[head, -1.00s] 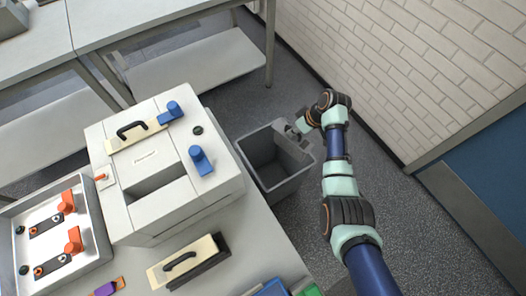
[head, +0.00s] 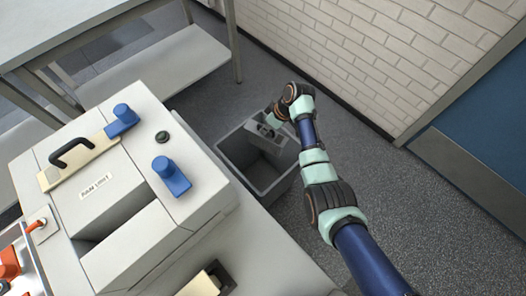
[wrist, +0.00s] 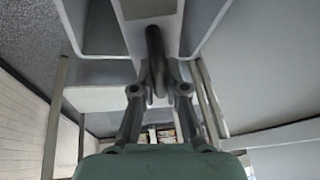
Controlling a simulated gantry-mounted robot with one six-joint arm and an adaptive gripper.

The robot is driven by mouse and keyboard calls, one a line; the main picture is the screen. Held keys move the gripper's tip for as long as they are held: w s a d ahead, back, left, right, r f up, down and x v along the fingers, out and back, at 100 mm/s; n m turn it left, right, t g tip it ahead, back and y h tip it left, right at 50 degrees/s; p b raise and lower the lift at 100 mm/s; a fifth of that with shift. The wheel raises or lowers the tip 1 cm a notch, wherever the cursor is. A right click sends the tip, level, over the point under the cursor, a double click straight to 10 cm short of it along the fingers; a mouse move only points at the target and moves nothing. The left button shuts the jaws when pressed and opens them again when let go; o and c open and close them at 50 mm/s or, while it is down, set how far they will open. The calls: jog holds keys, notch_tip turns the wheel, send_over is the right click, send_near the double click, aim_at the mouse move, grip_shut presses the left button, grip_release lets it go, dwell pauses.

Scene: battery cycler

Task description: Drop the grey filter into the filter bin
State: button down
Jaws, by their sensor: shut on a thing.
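The grey filter (head: 268,143) is a pale grey block with a dark handle. It hangs over the far part of the filter bin (head: 281,189), a dark grey open-topped bin on the floor beside the bench. My gripper (head: 272,120) is shut on the filter's handle. In the wrist view my gripper (wrist: 156,88) closes its two fingers on the dark handle, with the pale grey filter body (wrist: 166,38) beyond it. The pale bin rim (wrist: 211,28) shows around the filter there. How far the filter is above or below the rim is hard to tell.
A white unit (head: 130,240) with blue knobs (head: 171,176) and a black-handled cream piece (head: 75,160) stands left of the bin. A brick wall (head: 370,60) runs behind. A shelved bench (head: 190,60) is at the far left. Floor (head: 420,220) right of my arm is clear.

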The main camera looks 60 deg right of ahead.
jog(key=shift+f, duration=0.65)
jog(key=shift+r, duration=0.1)
jog(key=c, duration=1.1)
grip_release()
jog(key=v, duration=1.2)
